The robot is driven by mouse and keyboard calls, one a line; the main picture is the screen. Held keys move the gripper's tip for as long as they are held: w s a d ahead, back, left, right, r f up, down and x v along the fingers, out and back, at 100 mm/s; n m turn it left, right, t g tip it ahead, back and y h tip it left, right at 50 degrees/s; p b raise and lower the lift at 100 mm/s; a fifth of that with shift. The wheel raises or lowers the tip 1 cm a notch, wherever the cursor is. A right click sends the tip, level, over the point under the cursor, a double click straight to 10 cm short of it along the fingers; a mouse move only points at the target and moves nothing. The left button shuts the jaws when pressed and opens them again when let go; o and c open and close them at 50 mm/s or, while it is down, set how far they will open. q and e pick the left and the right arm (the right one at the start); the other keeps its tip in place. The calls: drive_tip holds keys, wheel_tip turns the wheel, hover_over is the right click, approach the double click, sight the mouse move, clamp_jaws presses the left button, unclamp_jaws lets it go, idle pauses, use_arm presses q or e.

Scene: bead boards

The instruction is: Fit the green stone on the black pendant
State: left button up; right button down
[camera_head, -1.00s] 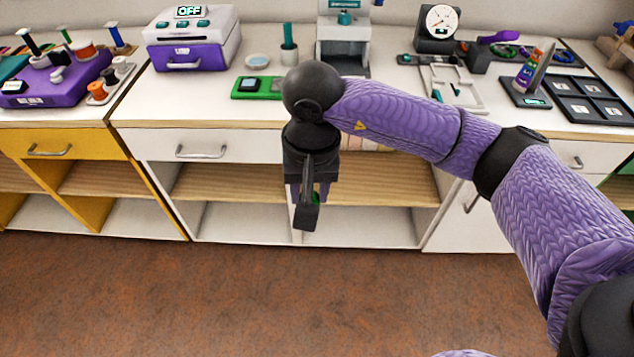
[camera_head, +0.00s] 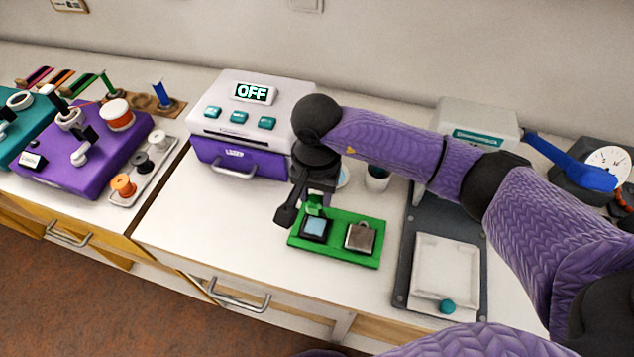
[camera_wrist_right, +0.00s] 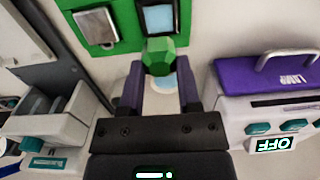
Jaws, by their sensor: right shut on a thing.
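My right gripper (camera_head: 303,207) is shut on the green stone (camera_head: 316,202), a faceted gem that shows clearly between the purple fingers in the right wrist view (camera_wrist_right: 158,56). The black pendant (camera_head: 302,230) is a square black frame with a pale blue face, lying in the left part of a green tray (camera_head: 338,252). In the head view the stone is at the pendant's back edge, partly hidden by the gripper. In the wrist view the pendant (camera_wrist_right: 140,18) is just beyond the stone; I cannot tell whether they touch. My left gripper is out of view.
A silver-brown pendant (camera_head: 360,236) lies in the tray's right part. A white and purple machine reading OFF (camera_head: 281,98) stands behind left, and a grey press (camera_head: 474,120) stands to the right. The counter left of the tray (camera_head: 205,215) is clear.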

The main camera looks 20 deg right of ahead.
drive_tip(key=shift+w, duration=0.1)
drive_tip(key=shift+s+f+b, duration=0.2)
drive_tip(key=shift+f+b, duration=0.3)
drive_tip(key=shift+f, duration=0.1)
wheel_tip(320, 180, down, 4)
drive_tip(key=b, duration=0.3)
drive_tip(key=shift+f, duration=0.15)
drive_tip(key=shift+f+b, duration=0.4)
drive_tip(key=shift+r, duration=0.1)
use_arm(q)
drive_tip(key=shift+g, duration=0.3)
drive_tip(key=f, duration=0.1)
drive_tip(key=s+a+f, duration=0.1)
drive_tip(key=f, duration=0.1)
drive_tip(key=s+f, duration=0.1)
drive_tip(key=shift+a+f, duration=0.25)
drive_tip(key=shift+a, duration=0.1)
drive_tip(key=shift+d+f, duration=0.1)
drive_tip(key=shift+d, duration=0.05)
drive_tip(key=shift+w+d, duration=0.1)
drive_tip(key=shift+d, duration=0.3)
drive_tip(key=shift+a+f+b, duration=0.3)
use_arm(e)
drive_tip(key=shift+f, duration=0.2)
